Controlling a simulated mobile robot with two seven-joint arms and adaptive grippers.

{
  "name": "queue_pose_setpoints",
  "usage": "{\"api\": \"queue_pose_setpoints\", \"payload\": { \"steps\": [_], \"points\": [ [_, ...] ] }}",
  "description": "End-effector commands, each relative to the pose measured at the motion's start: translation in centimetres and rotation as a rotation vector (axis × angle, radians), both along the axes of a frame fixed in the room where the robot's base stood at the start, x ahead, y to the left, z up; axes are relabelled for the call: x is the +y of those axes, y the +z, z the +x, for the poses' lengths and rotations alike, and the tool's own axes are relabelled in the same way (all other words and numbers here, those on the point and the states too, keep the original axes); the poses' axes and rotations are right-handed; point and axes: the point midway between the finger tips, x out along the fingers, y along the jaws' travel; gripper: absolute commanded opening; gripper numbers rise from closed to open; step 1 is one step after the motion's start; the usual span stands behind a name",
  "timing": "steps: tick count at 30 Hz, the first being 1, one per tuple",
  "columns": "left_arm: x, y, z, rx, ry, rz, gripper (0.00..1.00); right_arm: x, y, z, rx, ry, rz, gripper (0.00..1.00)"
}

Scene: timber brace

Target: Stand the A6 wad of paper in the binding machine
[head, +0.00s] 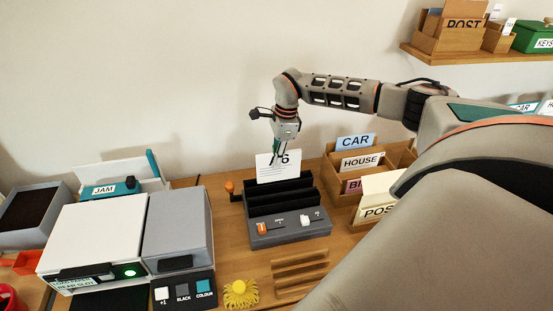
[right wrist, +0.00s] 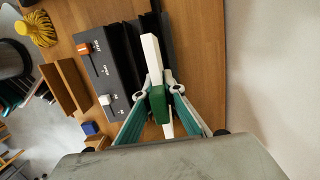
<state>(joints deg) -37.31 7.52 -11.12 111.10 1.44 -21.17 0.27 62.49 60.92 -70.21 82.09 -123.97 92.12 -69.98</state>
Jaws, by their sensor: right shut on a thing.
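The binding machine (head: 290,227) is a dark grey block on the wooden table, with upright black plates and slots at its back. Its front has an orange slider and a white slider. The white A6 wad of paper (head: 266,170) stands upright at the machine's rear, held from above by my right gripper (head: 281,152). In the right wrist view the wad (right wrist: 152,55) shows edge-on between the fingers of my right gripper (right wrist: 157,92), beside the machine's black plates (right wrist: 110,65). I cannot tell whether its lower edge is inside a slot. My left gripper is out of view.
A wooden sorter (head: 340,190) with CAR, HOUSE and other cards stands close right of the machine. A white-and-grey printer (head: 105,235) stands left. A yellow tasselled object (head: 240,293) and a slotted wooden rack (head: 300,272) lie in front. The wall is behind.

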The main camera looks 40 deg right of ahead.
Motion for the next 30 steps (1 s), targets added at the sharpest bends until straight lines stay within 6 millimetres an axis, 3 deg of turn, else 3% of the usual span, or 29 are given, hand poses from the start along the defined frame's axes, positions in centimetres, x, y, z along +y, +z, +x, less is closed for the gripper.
{"api": "queue_pose_setpoints", "payload": {
  "steps": [30],
  "points": [
    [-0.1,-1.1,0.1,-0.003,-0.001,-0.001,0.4,0.0,-2.9,0.0,0.0,0.0,0.0,0.0]
  ]
}}
